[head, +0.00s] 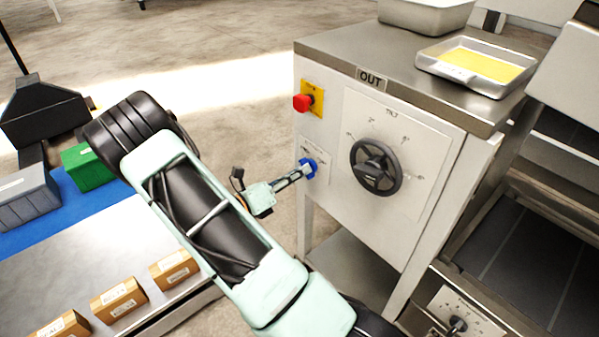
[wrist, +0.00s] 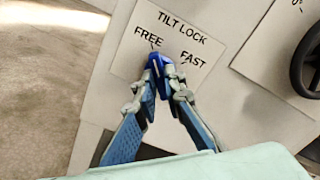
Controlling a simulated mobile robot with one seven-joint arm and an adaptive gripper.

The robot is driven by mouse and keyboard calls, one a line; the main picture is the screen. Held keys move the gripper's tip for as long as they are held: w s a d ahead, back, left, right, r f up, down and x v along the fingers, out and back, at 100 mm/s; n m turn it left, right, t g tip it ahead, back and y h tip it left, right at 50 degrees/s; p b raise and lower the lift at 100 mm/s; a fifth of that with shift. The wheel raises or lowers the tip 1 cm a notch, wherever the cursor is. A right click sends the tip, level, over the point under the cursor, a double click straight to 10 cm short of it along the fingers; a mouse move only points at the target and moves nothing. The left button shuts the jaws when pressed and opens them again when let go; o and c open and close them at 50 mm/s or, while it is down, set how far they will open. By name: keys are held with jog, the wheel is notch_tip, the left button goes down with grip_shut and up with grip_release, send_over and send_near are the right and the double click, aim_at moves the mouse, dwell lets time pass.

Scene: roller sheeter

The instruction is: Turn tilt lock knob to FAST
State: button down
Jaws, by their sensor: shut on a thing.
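The tilt lock knob (head: 309,168) is a small blue knob on the white front panel of the machine, below the red button. In the wrist view the blue knob (wrist: 155,62) sits under the TILT LOCK label (wrist: 172,38), with FREE printed to its upper left and FAST to its right. Its top points up, nearer to FREE than to FAST. My gripper (head: 300,172) reaches it from the left, and its fingertips are closed around the knob in the wrist view (wrist: 160,78). The fingertips partly cover the knob's lower part.
A black TILT handwheel (head: 376,166) is right of the knob. A red button on a yellow plate (head: 304,102) sits above it. A metal tray with yellow content (head: 475,66) rests on the machine top. Boxes (head: 118,298) stand on a table at left.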

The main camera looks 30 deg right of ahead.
jog(key=m, duration=1.7)
jog(key=shift+m, duration=0.3)
dwell(0.4)
jog(key=c, duration=2)
grip_release()
jog(key=a, duration=0.4)
jog(key=s+a, duration=0.1)
jog(key=a, duration=0.7)
jog(key=shift+s, duration=0.35)
